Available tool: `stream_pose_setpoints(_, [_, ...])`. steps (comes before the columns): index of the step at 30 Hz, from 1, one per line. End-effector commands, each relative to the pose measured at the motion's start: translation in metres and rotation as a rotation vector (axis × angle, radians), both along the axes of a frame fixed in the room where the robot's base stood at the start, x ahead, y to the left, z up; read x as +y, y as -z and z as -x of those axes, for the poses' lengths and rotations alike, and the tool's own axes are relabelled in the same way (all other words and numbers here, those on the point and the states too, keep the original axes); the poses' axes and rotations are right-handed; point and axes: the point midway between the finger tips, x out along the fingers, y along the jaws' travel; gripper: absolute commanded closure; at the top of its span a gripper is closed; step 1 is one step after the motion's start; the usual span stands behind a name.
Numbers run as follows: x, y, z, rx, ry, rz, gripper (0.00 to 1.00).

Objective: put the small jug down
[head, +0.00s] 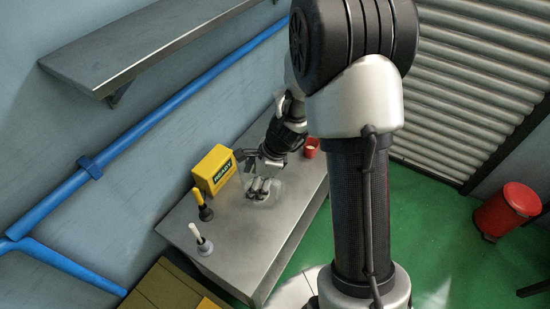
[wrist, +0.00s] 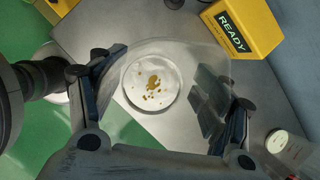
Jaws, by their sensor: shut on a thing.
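The small jug is a clear, see-through vessel between my fingers in the wrist view (wrist: 190,58), with brown bits showing at its round pale bottom. In the head view it is a faint glassy shape (head: 262,198) at the fingertips. My gripper (head: 265,183) is shut on the jug, one finger on each side of it, pointing down over the metal cart top (head: 240,240). The jug looks upright. I cannot tell whether its base touches the top or hangs just above it.
A yellow READY box (head: 213,170) stands left of the jug, by the wall. A red cup (head: 311,148) is to the right. A yellow-handled tool (head: 201,204) and a white-handled tool (head: 201,240) stand nearer the front. The cart top's front right is bare.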

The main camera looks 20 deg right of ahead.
Motion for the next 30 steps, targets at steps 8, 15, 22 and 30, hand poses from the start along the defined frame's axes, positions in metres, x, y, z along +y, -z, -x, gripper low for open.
stream_pose_setpoints(8, [-0.003,0.041,0.001,0.005,0.053,0.001,0.91])
stream_pose_setpoints(15, [-0.003,0.104,0.001,0.005,0.050,0.000,0.91])
stream_pose_setpoints(22, [-0.003,0.148,0.001,0.002,0.049,0.001,0.91])
stream_pose_setpoints(30, [-0.003,0.171,0.000,0.001,0.047,0.000,0.91])
